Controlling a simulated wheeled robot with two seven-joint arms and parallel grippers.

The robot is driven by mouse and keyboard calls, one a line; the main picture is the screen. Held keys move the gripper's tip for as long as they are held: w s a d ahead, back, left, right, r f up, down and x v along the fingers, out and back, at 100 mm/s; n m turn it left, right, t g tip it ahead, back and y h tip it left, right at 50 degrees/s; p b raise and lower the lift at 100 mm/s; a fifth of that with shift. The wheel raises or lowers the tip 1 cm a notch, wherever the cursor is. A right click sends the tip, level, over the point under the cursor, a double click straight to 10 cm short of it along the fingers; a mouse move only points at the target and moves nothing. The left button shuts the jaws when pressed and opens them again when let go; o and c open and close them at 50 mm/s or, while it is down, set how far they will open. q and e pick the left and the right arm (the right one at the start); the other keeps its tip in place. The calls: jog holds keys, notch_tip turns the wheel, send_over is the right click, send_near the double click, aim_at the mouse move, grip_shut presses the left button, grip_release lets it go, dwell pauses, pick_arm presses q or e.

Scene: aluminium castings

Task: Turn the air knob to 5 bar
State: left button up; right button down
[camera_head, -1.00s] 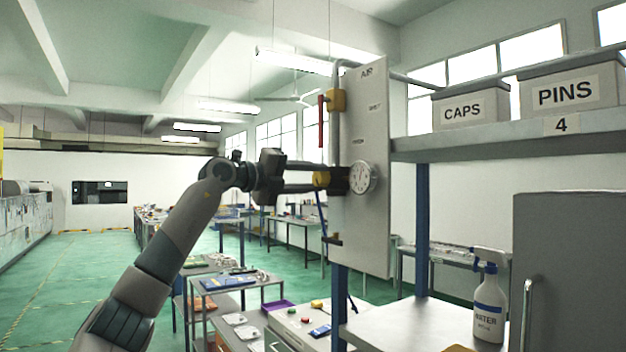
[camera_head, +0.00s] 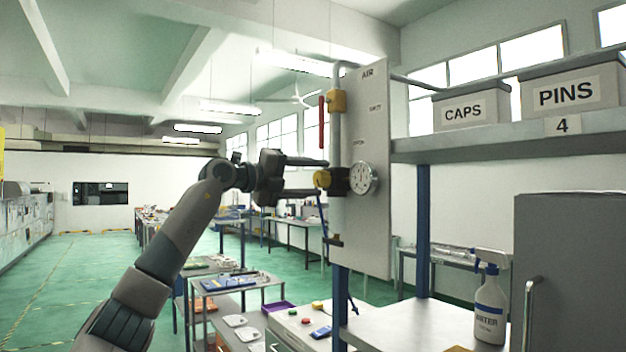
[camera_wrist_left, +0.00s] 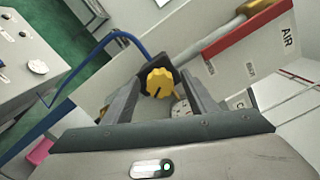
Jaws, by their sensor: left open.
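The yellow air knob (camera_head: 322,179) sticks out to the left of the upright AIR panel (camera_head: 364,120). In the left wrist view the knob (camera_wrist_left: 159,82) is ribbed, with a dark mark on its face. My left gripper (camera_head: 318,177) is open, one finger above the knob and one below, both apart from it. In the wrist view its fingers (camera_wrist_left: 162,76) stand either side of the knob. The round white gauge (camera_head: 363,178) is on the panel beside the knob; its reading is too small to tell. In the wrist view a finger partly hides the gauge (camera_wrist_left: 181,109). My right gripper is not in view.
A red handle (camera_head: 322,122) hangs above the knob beside a grey pipe. A blue hose (camera_wrist_left: 88,55) runs close to the knob. A shelf (camera_head: 480,143) with CAPS and PINS boxes is at right. A water bottle (camera_head: 489,308) stands on the bench below.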

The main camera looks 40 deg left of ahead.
pick_arm(q)
jog(key=shift+s+a+f+b, duration=0.1)
jog(key=shift+s+a+b, duration=0.05)
jog(key=shift+s+b, duration=0.2)
jog(key=b+v, duration=0.6)
jog(key=v, duration=1)
jog(key=shift+s, duration=0.25)
